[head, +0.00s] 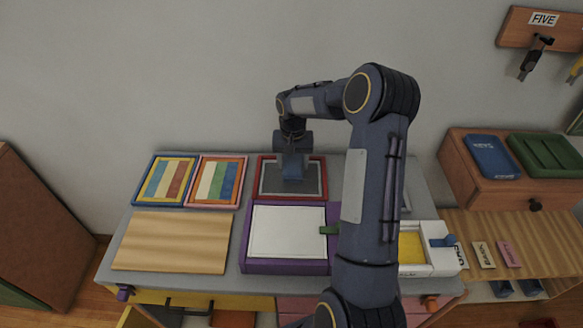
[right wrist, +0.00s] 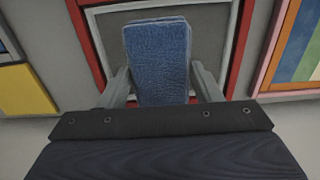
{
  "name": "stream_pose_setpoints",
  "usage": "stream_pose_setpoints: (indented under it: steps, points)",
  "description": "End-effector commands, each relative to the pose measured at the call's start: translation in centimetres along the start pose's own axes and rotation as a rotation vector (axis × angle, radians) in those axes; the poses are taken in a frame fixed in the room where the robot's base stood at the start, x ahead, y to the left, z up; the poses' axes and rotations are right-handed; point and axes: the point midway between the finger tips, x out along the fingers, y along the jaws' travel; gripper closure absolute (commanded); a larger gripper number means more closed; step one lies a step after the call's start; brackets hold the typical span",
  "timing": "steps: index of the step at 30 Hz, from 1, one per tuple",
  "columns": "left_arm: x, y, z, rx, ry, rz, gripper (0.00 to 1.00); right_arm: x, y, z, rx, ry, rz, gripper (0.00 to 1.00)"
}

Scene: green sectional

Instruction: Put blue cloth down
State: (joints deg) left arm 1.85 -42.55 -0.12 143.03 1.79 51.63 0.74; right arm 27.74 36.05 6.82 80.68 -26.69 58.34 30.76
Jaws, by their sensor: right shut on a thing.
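My right gripper (head: 292,152) is shut on the blue cloth (right wrist: 158,60), a folded, textured blue pad gripped between the two fingers in the right wrist view. In the head view the cloth (head: 292,167) shows as a small blue patch below the gripper. It is over the grey panel with a red frame (head: 262,179) at the back of the table. The panel and red frame (right wrist: 97,58) also show behind the cloth in the right wrist view. I cannot tell whether the cloth touches the panel. My left gripper is not in view.
Two striped framed panels (head: 216,181) lie left of the red frame. In front are a wooden board (head: 172,240) and a purple box with a white top (head: 288,232). My right arm hides part of the table's right side. A wooden cabinet (head: 482,193) stands right, bearing blue and green trays.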

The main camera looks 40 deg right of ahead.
Motion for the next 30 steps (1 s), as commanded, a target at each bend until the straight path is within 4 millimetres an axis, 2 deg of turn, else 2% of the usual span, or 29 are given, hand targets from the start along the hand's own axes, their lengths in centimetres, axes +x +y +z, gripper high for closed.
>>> stream_pose_setpoints:
  steps: [4, 10, 21, 22, 26, 30]
  points:
    - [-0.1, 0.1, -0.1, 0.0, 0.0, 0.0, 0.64, 0.9, -0.5, -0.5, 0.0, -0.001, 0.0, 0.67]
    - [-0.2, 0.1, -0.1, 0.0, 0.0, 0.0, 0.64, 3.6, -0.4, -0.4, 0.001, -0.002, 0.001, 0.67]
    - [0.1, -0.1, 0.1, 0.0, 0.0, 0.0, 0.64, 4.3, -0.4, -0.5, 0.0, 0.001, 0.0, 0.67]
    - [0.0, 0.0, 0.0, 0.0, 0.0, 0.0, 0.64, 4.1, -0.4, -0.5, 0.0, 0.001, 0.0, 0.39]
    - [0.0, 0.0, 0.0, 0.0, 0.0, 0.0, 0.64, 4.1, -0.4, -0.4, 0.0, 0.001, 0.0, 0.22]
    - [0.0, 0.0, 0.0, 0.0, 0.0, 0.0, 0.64, 4.1, -0.4, -0.4, 0.0, 0.0, 0.0, 0.2]
